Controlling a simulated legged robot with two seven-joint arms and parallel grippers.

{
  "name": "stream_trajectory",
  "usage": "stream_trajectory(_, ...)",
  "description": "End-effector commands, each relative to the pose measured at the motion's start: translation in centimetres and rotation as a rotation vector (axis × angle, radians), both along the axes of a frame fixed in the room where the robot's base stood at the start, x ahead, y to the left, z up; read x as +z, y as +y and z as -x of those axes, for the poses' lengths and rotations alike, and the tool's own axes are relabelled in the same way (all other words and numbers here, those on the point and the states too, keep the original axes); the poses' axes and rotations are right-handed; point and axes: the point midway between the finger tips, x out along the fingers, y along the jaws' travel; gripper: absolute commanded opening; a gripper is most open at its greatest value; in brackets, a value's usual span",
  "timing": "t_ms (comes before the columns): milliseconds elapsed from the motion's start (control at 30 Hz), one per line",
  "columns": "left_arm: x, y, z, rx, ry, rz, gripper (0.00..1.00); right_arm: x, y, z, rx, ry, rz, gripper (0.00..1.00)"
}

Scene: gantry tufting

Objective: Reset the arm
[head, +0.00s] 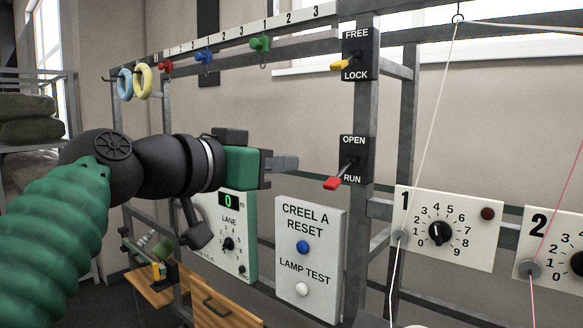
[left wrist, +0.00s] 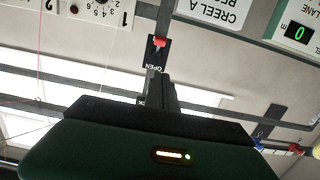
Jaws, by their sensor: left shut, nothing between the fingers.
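My left gripper (head: 287,163) is shut and empty. It is held out in front of the gantry, above the CREEL A RESET panel (head: 325,262) and left of the OPEN/RUN switch plate (head: 356,145). The switch's red-tipped lever (head: 333,183) points down and left, near RUN. In the left wrist view my shut fingers (left wrist: 158,78) point up toward the same switch plate, whose red tip (left wrist: 160,43) shows beyond them; I cannot tell the gap. My right gripper is in neither view.
Above is a FREE/LOCK plate (head: 360,40) with a yellow lever. A numbered rail carries coloured clips and two rings (head: 143,81). The LANE box (head: 228,267) shows 0. Numbered dial panels (head: 464,254) stand at right, with threads running past. A wooden drawer (head: 222,312) is below.

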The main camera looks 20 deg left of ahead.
Motion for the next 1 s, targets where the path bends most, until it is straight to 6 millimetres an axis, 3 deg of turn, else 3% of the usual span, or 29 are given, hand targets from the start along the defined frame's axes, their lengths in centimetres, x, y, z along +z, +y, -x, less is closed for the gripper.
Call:
stream_trajectory(533, -0.2, 0.9, 0.5, 0.002, 0.003, 0.004, 0.00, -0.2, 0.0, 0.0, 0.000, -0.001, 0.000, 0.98)
stream_trajectory(633, -2.2, 1.0, -0.5, 0.013, 0.046, 0.016, 0.00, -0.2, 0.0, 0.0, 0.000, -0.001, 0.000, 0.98)
stream_trajectory(667, -3.5, 1.1, -1.1, 0.023, 0.074, 0.022, 0.00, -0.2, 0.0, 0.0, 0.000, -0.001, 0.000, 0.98)
stream_trajectory(767, -10.3, 1.5, -3.3, 0.070, 0.215, 0.048, 0.00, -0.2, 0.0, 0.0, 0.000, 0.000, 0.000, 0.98)
stream_trajectory(900, -23.2, 1.9, -5.0, 0.155, 0.460, 0.063, 0.00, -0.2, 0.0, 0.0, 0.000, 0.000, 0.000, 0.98)
stream_trajectory(967, -28.8, 1.9, -4.7, 0.187, 0.560, 0.056, 0.00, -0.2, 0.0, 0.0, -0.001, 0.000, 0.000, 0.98)
stream_trajectory(1000, -32.5, 1.9, -4.1, 0.209, 0.626, 0.047, 0.00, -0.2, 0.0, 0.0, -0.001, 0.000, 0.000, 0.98)
